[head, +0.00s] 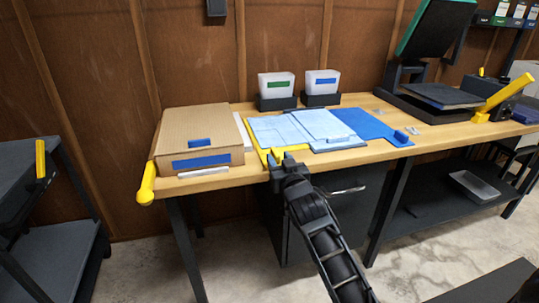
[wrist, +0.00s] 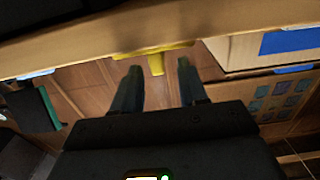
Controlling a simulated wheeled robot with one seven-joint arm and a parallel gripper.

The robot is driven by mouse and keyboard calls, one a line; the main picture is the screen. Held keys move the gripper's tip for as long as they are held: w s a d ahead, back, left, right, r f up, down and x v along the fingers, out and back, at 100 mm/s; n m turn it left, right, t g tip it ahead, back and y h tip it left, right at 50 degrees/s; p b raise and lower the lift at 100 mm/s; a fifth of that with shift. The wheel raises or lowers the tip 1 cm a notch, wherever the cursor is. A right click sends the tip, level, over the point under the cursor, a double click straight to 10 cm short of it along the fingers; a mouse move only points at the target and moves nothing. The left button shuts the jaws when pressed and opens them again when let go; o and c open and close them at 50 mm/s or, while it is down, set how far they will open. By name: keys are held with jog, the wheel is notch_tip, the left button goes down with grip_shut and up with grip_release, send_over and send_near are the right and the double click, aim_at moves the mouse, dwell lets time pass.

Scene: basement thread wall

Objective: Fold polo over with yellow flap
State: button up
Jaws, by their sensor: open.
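The light blue polo (head: 285,130) lies flat on a folding board on the workbench, seeming partly folded. The yellow flap (head: 293,148) shows as a strip along the board's left and front edges; the polo covers the rest. The board's blue flap (head: 368,125) lies flat and bare on the right. My gripper (head: 283,160) is at the bench's front edge, by the yellow flap's front. In the wrist view my open gripper (wrist: 159,68) has a yellow tab (wrist: 156,63) between and just beyond its fingertips. I cannot tell whether they touch it.
A cardboard box (head: 197,137) with blue labels stands left of the board. Two white bins (head: 276,86) in dark holders stand behind it. A heat press (head: 430,93) and a yellow-handled device (head: 500,97) are at the right. A dark cart (head: 48,190) stands at the left.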

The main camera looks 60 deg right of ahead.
aim_at(275, 151)
jog(key=shift+x, duration=2.45)
jog(key=shift+s, duration=0.1)
grip_shut()
